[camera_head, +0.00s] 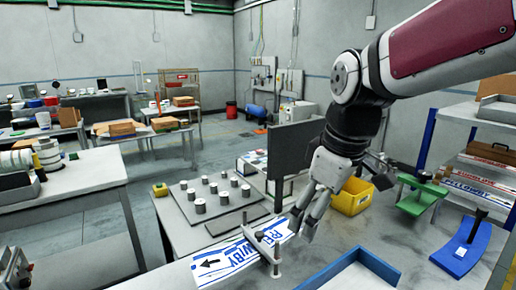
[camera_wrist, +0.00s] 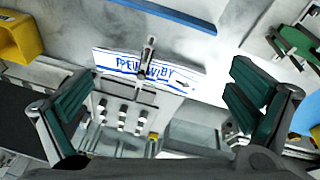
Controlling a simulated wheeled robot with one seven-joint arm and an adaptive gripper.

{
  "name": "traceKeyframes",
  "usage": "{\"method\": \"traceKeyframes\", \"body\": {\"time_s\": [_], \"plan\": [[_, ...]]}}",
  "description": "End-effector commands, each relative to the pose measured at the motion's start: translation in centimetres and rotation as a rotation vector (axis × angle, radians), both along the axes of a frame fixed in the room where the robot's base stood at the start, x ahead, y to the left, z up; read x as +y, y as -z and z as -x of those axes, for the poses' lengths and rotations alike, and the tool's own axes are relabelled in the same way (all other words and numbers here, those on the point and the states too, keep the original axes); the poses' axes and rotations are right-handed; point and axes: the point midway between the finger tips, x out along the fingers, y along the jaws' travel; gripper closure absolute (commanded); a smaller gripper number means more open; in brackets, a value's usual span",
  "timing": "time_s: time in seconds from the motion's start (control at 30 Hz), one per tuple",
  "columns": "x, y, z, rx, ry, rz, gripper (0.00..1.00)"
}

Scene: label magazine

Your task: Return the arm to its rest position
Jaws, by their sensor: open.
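My gripper (camera_head: 312,208) hangs from the arm at the right of the head view, above the work table. In the wrist view my gripper (camera_wrist: 155,110) has its two dark green finger pads wide apart with nothing between them. A white label strip with blue print (camera_head: 228,262) lies on the table under a grey bar fixture (camera_head: 262,243), just left of the gripper. In the wrist view the label (camera_wrist: 172,75) lies beyond the fingers, with the fixture (camera_wrist: 148,55) across it. Whether a finger touches anything cannot be told.
A dark upright panel (camera_head: 292,150) stands close behind my gripper. A yellow bin (camera_head: 352,197), a green fixture (camera_head: 420,198) and a blue stand (camera_head: 462,250) are to the right. A blue-edged tray (camera_head: 378,264) is at the front. A plate with several metal cylinders (camera_head: 222,218) is left.

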Motion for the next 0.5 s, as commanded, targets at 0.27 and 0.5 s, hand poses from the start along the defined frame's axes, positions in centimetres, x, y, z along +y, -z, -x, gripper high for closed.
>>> {"method": "traceKeyframes", "body": {"time_s": [0.27, 0.5], "plan": [[-4.2, -1.2, 7.0, -0.061, 0.343, -0.082, 0.0], [-6.7, -0.3, 12.6, -0.114, 0.629, -0.156, 0.0]]}}
